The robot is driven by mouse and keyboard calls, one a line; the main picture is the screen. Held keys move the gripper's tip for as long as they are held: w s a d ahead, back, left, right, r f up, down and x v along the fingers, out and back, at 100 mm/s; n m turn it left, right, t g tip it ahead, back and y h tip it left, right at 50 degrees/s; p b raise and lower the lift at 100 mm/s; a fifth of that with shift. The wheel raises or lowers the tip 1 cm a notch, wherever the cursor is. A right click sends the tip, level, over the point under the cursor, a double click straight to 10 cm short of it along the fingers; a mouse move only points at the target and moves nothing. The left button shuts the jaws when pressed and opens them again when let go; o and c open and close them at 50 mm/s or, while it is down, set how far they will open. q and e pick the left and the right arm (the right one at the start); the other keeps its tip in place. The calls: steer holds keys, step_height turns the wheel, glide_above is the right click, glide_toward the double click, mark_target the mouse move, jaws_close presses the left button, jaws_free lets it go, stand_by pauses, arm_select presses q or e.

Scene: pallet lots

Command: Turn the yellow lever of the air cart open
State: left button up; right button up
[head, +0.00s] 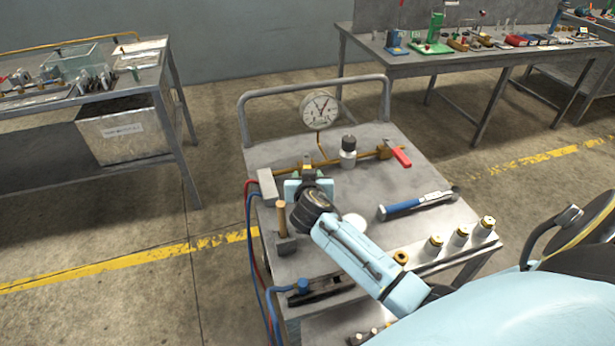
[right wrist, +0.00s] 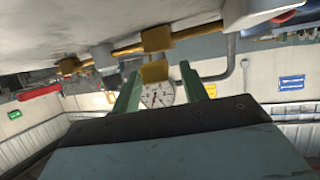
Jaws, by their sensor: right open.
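The air cart (head: 262,157) is a grey metal trolley with a brass pipe (head: 285,166) along its top. The yellow lever (right wrist: 154,72) shows in the right wrist view below a brass valve body (right wrist: 157,38). In the head view my gripper mostly hides it. My right gripper (head: 308,176) is over the cart's left half at the pipe. In the right wrist view its two green fingers (right wrist: 159,72) stand apart, with the yellow lever between them. Contact cannot be told. A red lever (head: 401,157) sits at the pipe's right end. My left gripper is not in view.
Red and blue hoses (head: 253,228) hang on the left.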

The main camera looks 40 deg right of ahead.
step_height(320, 180, up, 10)
steer(key=p, duration=0.2)
